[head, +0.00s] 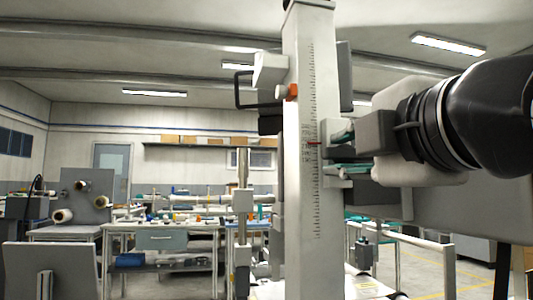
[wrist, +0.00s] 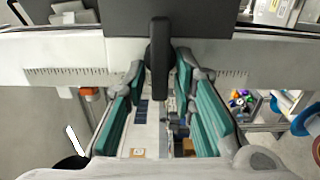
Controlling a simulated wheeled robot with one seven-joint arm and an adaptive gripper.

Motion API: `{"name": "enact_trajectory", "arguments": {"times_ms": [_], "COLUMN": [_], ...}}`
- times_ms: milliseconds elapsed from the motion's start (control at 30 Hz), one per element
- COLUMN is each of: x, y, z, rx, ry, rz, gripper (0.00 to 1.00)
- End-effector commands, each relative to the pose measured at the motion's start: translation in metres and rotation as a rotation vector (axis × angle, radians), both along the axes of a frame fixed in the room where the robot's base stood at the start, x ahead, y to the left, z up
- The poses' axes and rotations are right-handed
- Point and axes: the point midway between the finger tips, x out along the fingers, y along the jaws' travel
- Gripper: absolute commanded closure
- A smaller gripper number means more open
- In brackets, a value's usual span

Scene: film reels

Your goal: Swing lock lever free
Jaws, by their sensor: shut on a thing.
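The lock lever (wrist: 159,57) is a dark bar in the wrist view, standing lengthwise in front of a pale column (wrist: 68,58) with a printed scale. My gripper (wrist: 159,78) has its two green-padded fingers on either side of the lever and is shut on it. Contact on the left side is hard to make out. In the head view the column (head: 312,255) stands upright, and my gripper (head: 343,151) reaches it from the right, beside a red pointer mark. The lever is hidden there behind the fingers and column.
An orange knob (head: 292,91) and a black loop handle (head: 241,88) sit on the column's upper left. Workbenches (head: 160,226) with tools stand behind at left. A pale rail (head: 430,240) is at lower right. Open floor shows beyond it.

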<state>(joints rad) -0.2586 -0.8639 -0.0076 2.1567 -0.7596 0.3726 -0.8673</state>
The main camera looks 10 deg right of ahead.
Motion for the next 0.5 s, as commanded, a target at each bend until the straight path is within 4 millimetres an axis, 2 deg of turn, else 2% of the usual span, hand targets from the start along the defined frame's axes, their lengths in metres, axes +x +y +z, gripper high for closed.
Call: {"name": "enact_trajectory", "arguments": {"times_ms": [267,300,333,500], "x": [0.0004,0.0004,0.0004,0.0003], "y": [0.0004,0.0004,0.0004,0.0002], "z": [-0.0005,-0.0005,-0.0006,-0.0004], "rx": [-0.003,-0.003,-0.003,-0.002], "ry": [0.001,0.001,0.001,0.001], "rz": [0.0,0.0,0.0,0.0], "gripper": [1.0,0.72,0.67,0.67]}}
